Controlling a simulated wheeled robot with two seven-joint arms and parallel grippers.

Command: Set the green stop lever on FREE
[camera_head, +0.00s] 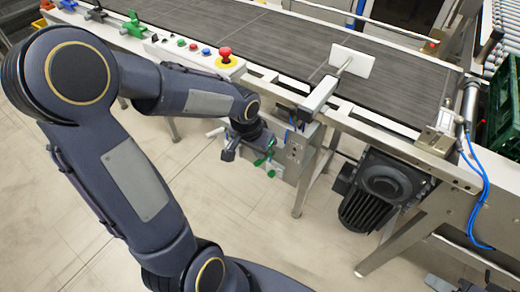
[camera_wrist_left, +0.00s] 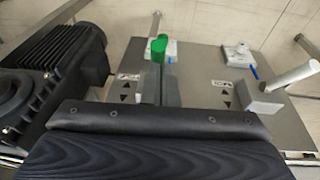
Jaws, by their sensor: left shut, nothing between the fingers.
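The green stop lever (camera_head: 270,172) shows partly behind my left gripper in the head view, on the side of a grey control box (camera_head: 296,152) under the conveyor edge. My left gripper (camera_head: 246,152) is shut and empty, close to the lever; contact cannot be told. My right gripper is not in view.
A white-handled lever (camera_wrist_left: 292,76) sits on the same panel, right of the green one. A black motor (camera_head: 380,190) hangs under the conveyor (camera_head: 270,35). A red emergency button (camera_head: 225,56) and coloured clamps line its edge. A green crate (camera_head: 502,112) stands at right.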

